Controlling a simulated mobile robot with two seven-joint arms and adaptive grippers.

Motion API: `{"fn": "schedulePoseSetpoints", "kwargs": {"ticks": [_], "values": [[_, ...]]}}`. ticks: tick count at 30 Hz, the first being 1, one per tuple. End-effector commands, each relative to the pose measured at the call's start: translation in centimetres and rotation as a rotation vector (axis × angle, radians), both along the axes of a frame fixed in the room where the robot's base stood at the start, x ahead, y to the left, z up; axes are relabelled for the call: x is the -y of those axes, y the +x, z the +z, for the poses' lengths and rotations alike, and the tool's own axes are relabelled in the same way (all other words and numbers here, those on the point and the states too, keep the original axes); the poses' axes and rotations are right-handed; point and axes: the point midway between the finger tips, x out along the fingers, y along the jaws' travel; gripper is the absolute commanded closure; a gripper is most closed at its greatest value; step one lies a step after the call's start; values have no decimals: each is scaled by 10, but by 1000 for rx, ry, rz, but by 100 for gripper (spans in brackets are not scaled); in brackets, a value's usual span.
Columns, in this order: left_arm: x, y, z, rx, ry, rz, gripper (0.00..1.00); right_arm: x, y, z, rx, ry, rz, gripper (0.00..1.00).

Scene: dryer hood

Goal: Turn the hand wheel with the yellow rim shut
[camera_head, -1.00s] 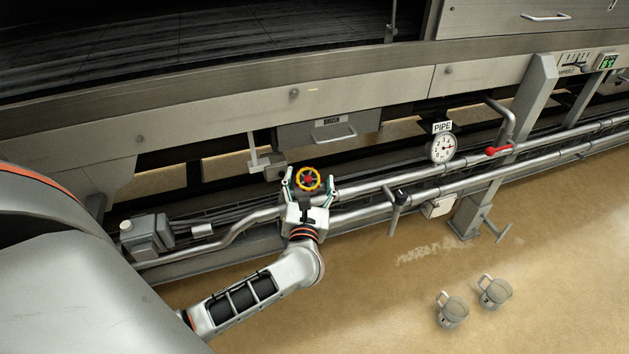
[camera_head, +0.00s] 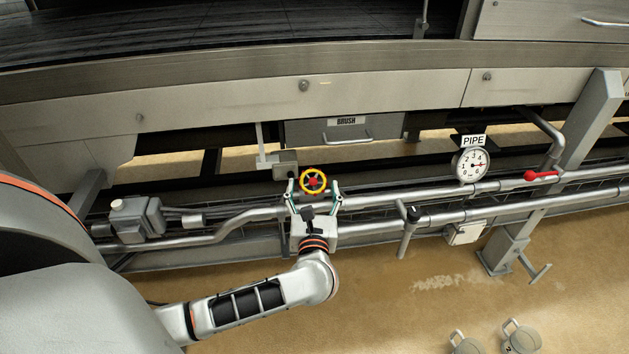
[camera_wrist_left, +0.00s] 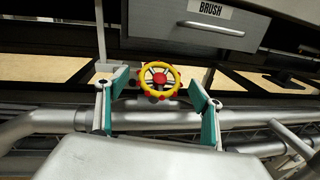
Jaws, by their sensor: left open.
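The hand wheel (camera_head: 313,181) has a yellow rim and a red hub and sits on the upper pipe in the head view. In the left wrist view the hand wheel (camera_wrist_left: 159,79) shows its spokes, with red marks along the lower rim. My left gripper (camera_head: 314,194) is open just in front of the wheel. In the wrist view its two green-padded fingers (camera_wrist_left: 160,103) stand apart, one on each side of the wheel. I cannot tell whether either finger touches the rim. My right gripper does not show.
A gauge (camera_head: 471,163) labelled PIPE and a red lever (camera_head: 541,175) are on the pipes to the right. A drawer labelled BRUSH (camera_head: 345,130) is behind the wheel. A grey post (camera_head: 584,120) stands farther right.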

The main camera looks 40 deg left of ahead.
Motion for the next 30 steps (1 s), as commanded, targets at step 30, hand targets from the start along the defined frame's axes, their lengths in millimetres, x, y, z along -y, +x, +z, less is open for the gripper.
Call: {"fn": "schedulePoseSetpoints", "kwargs": {"ticks": [30], "values": [[-24,27,-1,-4,1,-6,72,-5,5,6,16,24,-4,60]]}}
